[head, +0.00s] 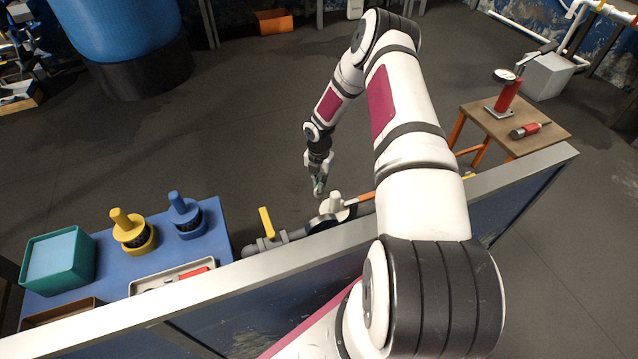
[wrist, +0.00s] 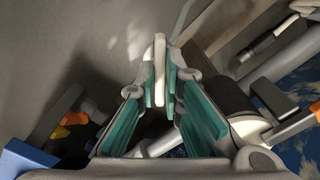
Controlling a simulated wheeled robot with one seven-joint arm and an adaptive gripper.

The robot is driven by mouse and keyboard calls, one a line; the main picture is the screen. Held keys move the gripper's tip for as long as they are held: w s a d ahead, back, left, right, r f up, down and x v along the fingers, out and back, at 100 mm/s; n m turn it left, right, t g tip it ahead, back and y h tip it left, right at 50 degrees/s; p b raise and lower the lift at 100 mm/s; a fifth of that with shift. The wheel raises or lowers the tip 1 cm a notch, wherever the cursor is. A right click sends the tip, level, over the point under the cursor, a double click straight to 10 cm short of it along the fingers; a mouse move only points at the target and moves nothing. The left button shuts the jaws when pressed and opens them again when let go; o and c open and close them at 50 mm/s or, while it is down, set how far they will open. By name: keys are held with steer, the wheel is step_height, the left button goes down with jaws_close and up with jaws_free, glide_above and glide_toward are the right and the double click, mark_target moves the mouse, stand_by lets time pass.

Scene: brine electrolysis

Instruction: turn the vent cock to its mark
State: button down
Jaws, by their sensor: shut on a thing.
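My gripper (head: 318,190) hangs over the pipework behind the grey rail. In the wrist view its teal-padded fingers (wrist: 160,85) are closed on a pale, upright lever (wrist: 159,69), which appears to be the handle of the vent cock. The lever stands between the fingertips and its lower part is hidden by the fingers. In the head view a cream fitting (head: 336,202) on the pipe sits just right of the fingertips. I cannot make out the mark in either view.
A yellow-handled valve (head: 266,222) stands on the grey pipe, left of my gripper. An orange handle (head: 358,199) lies to the right. A blue bench (head: 215,238) with knobs and a teal bin is at left; a wooden table (head: 483,120) at right.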

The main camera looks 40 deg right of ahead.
steer(key=m, duration=0.4)
steer(key=shift+m, duration=0.3)
steer(key=shift+m+b, duration=0.45)
steer(key=shift+m, duration=1.45)
steer(key=c, duration=1.7)
jaws_free()
step_height(320, 180, up, 12)
